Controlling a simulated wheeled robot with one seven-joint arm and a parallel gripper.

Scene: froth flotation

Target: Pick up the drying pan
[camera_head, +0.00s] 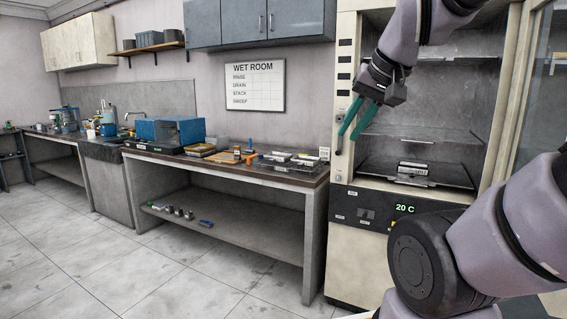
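My gripper (350,135) hangs in front of the left side of an open drying oven. Its two green fingers point down, are apart, and hold nothing. A small grey pan-like object (412,170) with a pale label sits on a dark shelf (440,178) inside the oven, below and right of my gripper. Several shallow metal pans (290,158) lie on the right end of the bench, left of and below my gripper. Which of these is the drying pan I cannot tell for sure.
The oven's front panel (372,214) reads 20 C. Its glass door (543,70) stands open at the right. The wooden bench (225,165) also bears a blue box (180,131) and small orange items. Small items lie on its lower shelf. The tiled floor in front is clear.

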